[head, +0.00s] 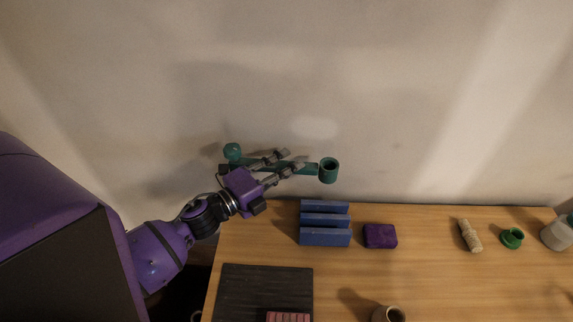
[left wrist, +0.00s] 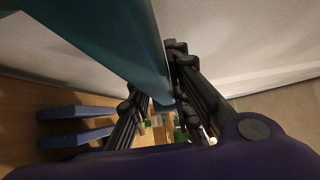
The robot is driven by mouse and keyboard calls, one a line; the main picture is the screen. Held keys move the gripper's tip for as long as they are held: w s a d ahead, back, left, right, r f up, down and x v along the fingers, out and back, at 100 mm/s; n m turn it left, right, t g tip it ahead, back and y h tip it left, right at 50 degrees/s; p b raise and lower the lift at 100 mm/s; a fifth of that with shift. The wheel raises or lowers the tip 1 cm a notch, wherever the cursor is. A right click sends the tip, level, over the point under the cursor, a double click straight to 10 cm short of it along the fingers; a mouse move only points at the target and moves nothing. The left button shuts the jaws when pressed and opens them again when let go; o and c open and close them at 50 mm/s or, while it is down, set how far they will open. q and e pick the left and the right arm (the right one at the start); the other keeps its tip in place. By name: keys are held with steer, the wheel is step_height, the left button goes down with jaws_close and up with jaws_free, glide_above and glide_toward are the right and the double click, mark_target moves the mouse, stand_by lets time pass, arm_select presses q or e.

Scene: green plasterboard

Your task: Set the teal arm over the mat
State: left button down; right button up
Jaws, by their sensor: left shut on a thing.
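The teal arm (head: 312,170) is a long bar by the wall behind the table, with a round knob at its left end and an open cup at its right end. My left gripper (head: 291,160) is shut on the bar between these ends and hides part of it. In the left wrist view the teal arm (left wrist: 105,38) runs between the fingers. The black mat (head: 250,285) lies on the table's front left, well below and in front of the teal arm. My right gripper is not in view.
A blue rack (head: 325,238) stands just behind the mat, with a purple block (head: 380,236) beside it. A pink ribbed item (head: 288,317) is at the mat's front edge. A cork-coloured piece (head: 470,236), green cup (head: 512,238) and pale jar (head: 558,235) stand right. The table's middle right is clear.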

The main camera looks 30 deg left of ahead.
arm_select(q)
steer(key=shift+s+d+f+m+g+h, duration=0.1)
steer(key=shift+s+d+m+g+h, duration=0.1)
steer(key=shift+s+m+g+h, duration=0.4)
steer(key=s+a+m+g+h+b, duration=0.4)
steer(key=s+m+g+h+b, duration=0.6)
steer(key=g, duration=0.7)
steer(key=s+m, duration=0.3)
steer(key=s, duration=0.1)
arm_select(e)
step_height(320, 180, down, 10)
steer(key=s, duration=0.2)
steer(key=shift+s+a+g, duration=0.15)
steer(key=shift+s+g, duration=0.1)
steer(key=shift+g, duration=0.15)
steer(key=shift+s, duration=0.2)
arm_select(q)
steer(key=c, duration=1.6)
jaws_free()
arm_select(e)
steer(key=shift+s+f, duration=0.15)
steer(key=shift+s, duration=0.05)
